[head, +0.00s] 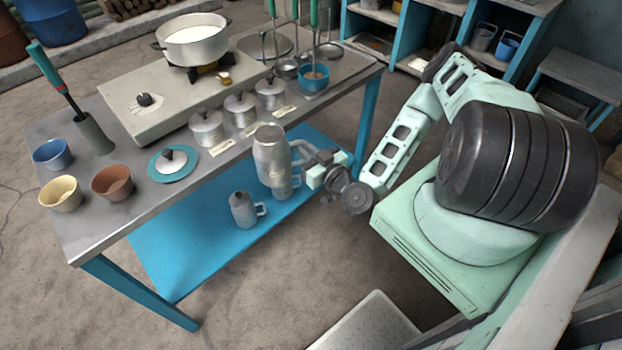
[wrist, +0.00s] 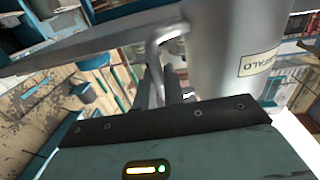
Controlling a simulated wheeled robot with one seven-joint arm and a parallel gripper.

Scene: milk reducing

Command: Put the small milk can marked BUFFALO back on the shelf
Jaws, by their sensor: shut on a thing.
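The grey metal milk can (head: 270,152) is upright in front of the worktable's near edge, held by my gripper (head: 304,162) from its right side, at the handle. In the wrist view the can (wrist: 215,50) fills the upper right, with a pale label (wrist: 259,62) whose visible letters end in "FALO". My gripper (wrist: 165,88) is shut on the can's handle there; the fingertips are partly hidden. The blue lower shelf (head: 180,250) lies below the can in the head view.
A smaller can (head: 243,210) stands on the lower shelf, and another can (head: 283,186) is partly hidden behind the held one. Lidded pots (head: 206,128) line the tabletop (head: 225,165) above. The shelf's left part is bare.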

